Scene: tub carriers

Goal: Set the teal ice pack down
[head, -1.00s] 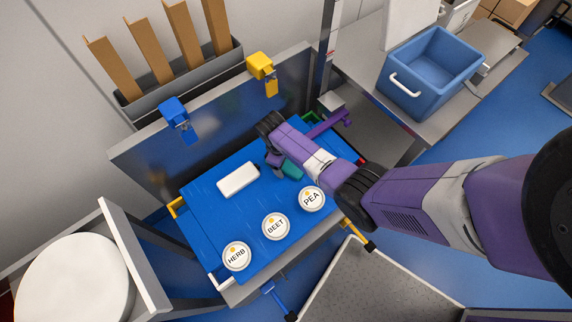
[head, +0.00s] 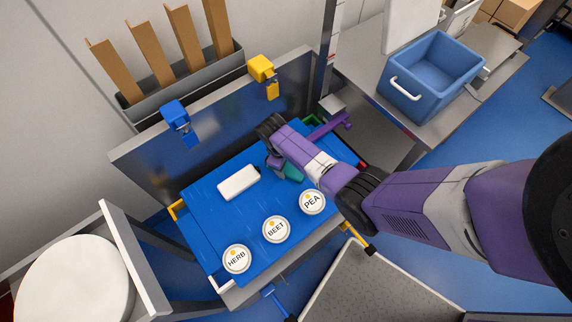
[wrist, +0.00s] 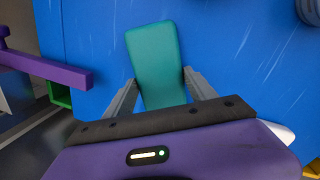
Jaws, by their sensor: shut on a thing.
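The teal ice pack (wrist: 155,55) is between the two fingers of my gripper (wrist: 160,85) in the wrist view, its long side pointing away from the palm. My gripper is shut on it, over the blue surface (wrist: 240,50). I cannot tell whether the pack touches that surface. In the head view the ice pack (head: 291,172) shows only in part beside my wrist, near the back right of the blue surface (head: 215,205). My arm hides the rest of it and the fingertips.
A white block (head: 239,183) lies left of the ice pack. Round tubs marked HERB (head: 236,259), BEET (head: 276,229) and PEA (head: 312,202) stand along the front. A purple bar (wrist: 45,68) and a green part (wrist: 60,94) are at the surface's edge. A blue bin (head: 430,75) stands back right.

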